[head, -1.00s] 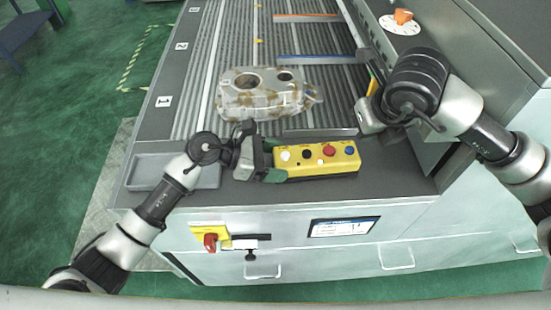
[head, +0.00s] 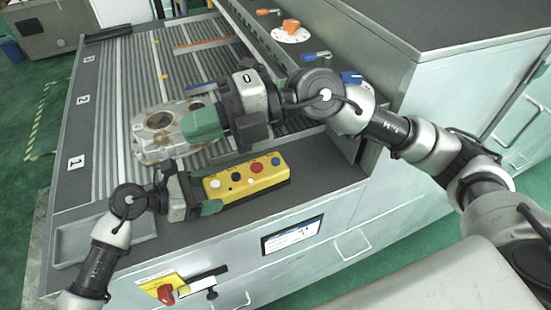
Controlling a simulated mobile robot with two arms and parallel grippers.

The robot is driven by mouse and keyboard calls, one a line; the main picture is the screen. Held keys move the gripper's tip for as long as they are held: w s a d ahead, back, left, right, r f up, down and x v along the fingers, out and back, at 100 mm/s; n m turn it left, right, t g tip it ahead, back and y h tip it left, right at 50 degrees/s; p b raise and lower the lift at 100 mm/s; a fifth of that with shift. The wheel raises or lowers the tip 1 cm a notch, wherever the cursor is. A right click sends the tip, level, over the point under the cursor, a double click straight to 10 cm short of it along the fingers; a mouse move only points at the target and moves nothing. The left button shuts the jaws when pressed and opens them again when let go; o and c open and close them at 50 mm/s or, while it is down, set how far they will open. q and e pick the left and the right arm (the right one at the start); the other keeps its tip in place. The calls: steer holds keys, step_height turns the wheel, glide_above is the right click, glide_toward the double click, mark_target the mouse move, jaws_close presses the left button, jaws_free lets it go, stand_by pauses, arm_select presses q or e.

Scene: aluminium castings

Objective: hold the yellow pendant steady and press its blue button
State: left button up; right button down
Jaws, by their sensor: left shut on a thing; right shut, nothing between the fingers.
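The yellow pendant (head: 246,186) lies on the dark front ledge of the machine. Along its top it has a white, a black, a red and a blue button, with the blue button (head: 276,160) at the right end. My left gripper (head: 206,194) is shut on the pendant's left end, with a green finger showing on its near side. My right gripper (head: 203,123) is shut and empty, its green fingertips pointing left. It is above and beyond the pendant, in front of the casting in the picture, and apart from the blue button.
A stained aluminium casting (head: 152,142) sits on the ribbed bed behind the pendant, partly hidden by my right gripper. A shallow grey tray (head: 85,243) is at the ledge's left. An orange dial (head: 291,30) and blue handles are at the back right. A red switch (head: 165,294) is on the front panel.

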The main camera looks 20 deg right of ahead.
steer(key=w+d+r+m+t+y, duration=0.3)
steer(key=w+r+m+t+y, duration=0.15)
steer(key=r+m+t, duration=0.6)
steer(key=m+g+h, duration=0.2)
steer(key=m+h, duration=1.8)
steer(key=m, duration=1.2)
glide_above(278, 160)
step_height(278, 160, down, 21)
steer(key=shift+f, duration=0.1)
steer(key=shift+f, duration=0.15)
steer(key=shift+f, duration=4.25)
steer(key=shift+f, duration=0.1)
